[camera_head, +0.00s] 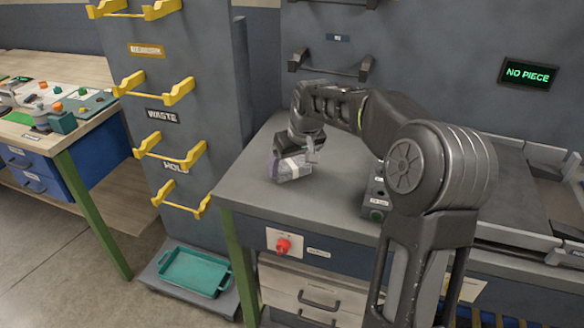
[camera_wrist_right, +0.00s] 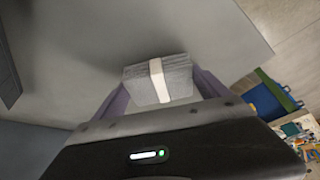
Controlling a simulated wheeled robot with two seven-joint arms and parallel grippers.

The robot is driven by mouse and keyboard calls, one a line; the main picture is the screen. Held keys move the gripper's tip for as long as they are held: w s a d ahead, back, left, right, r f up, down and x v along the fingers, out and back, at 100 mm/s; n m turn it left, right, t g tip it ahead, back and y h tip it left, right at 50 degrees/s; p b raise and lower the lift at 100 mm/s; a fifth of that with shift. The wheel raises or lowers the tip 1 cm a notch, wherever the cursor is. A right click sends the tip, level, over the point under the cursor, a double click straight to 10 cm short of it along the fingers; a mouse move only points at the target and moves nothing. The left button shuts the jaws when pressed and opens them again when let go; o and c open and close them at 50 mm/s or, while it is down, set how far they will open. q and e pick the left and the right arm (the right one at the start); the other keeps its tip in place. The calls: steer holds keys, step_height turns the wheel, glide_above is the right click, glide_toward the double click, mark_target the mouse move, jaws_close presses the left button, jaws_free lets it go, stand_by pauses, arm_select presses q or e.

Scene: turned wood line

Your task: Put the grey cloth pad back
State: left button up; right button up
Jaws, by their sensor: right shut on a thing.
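The grey cloth pad (camera_wrist_right: 179,77) has a pale band around its middle. In the right wrist view it sits between the two purple fingers of my right gripper (camera_wrist_right: 160,88), which is shut on it. In the head view the right gripper (camera_head: 282,172) is over the left part of the grey worktop (camera_head: 300,205), with the pad (camera_head: 294,167) at its fingers. I cannot tell whether the pad touches the worktop. My left gripper is not in view.
A grey cabinet with yellow brackets (camera_head: 170,155) stands left of the worktop. A teal tray (camera_head: 194,271) lies low in front of it. A red button (camera_head: 283,246) is on the worktop's front. A sign (camera_head: 528,73) reads "NO PIECE". A second bench (camera_head: 60,125) with parts is far left.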

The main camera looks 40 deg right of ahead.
steer(key=shift+f, duration=0.65)
steer(key=shift+f, duration=0.2)
steer(key=o, duration=1.3)
steer(key=shift+o, duration=0.2)
steer(key=shift+r, duration=0.1)
steer(key=shift+r, duration=0.35)
steer(key=v, duration=1.1)
steer(key=shift+s+r, duration=0.25)
